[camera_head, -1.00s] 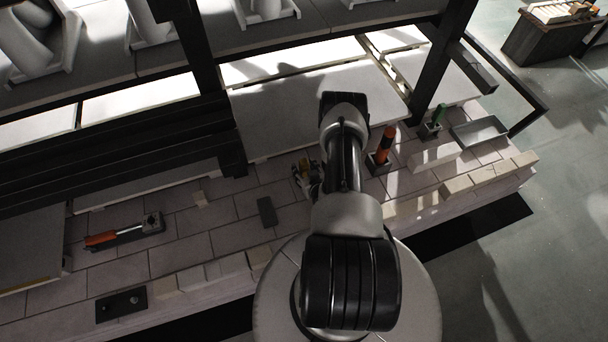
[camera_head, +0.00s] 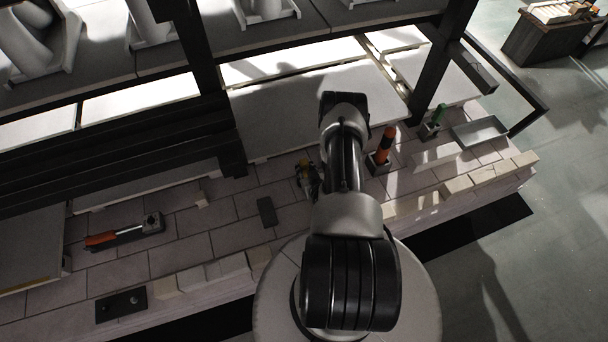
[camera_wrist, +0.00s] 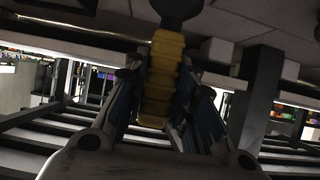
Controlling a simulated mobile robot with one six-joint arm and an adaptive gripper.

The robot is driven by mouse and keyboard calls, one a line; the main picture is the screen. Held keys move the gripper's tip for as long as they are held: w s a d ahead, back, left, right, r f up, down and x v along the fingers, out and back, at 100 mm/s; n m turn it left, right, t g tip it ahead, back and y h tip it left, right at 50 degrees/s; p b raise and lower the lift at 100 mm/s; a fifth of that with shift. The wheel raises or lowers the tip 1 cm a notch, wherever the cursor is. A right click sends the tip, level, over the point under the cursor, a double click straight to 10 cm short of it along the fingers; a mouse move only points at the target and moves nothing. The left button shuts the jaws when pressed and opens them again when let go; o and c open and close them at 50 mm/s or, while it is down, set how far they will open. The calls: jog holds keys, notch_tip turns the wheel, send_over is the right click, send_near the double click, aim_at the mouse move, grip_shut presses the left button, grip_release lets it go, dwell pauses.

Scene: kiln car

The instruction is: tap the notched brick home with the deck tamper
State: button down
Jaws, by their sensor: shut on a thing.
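In the wrist view my gripper (camera_wrist: 162,112) is shut on a yellow ribbed handle (camera_wrist: 161,75) with a dark rounded end, which I take to be the deck tamper. The fingers lie on both sides of it. In the head view my gripper (camera_head: 308,180) shows as a small yellow and dark patch left of my arm, above the brick deck (camera_head: 235,212); the arm partly hides it. I cannot tell which brick is the notched one.
An orange-and-black handled tool (camera_head: 384,147) and a green-handled one (camera_head: 437,117) stand right of my arm, near a grey tray (camera_head: 479,131). A red-handled tool (camera_head: 120,233) lies at left. Edge bricks (camera_head: 233,265) line the front. A dark post (camera_head: 203,60) rises behind.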

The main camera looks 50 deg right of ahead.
aim_at(305, 163)
jog(key=shift+r, duration=0.1)
jog(key=shift+r+p, duration=0.75)
jog(key=shift+r, duration=0.2)
jog(key=shift+r+p, duration=1.95)
jog(key=shift+r, duration=0.55)
jog(key=shift+r+p, duration=1.85)
jog(key=shift+r, duration=0.65)
